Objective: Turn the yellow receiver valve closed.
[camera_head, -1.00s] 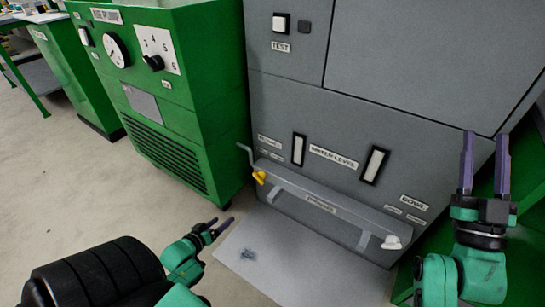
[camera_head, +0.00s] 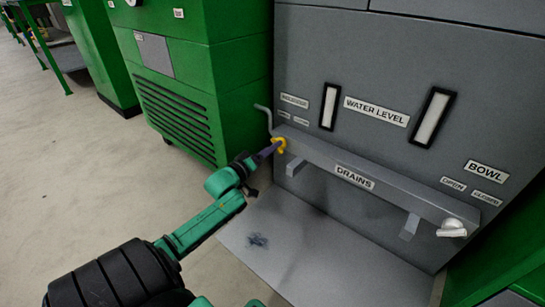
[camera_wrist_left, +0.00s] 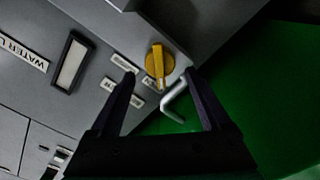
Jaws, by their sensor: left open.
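The yellow receiver valve (camera_head: 279,145) sits at the left end of the grey drains bar (camera_head: 352,177), by a bent grey pipe. In the left wrist view the valve (camera_wrist_left: 159,62) is a round yellow knob with a raised ridge running up and down the picture. My left gripper (camera_head: 268,151) is at the valve in the head view. In the left wrist view my left gripper (camera_wrist_left: 160,73) is open, one fingertip on each side of the knob, with gaps visible. I cannot tell the exact depth between fingertips and knob. My right gripper is out of view.
A white valve (camera_head: 452,228) sits at the bar's right end. A green cabinet (camera_head: 190,75) stands left of the grey machine (camera_head: 400,60). The bent pipe (camera_wrist_left: 176,103) is close to one finger. A grey plate (camera_head: 300,240) with a dark mark lies below.

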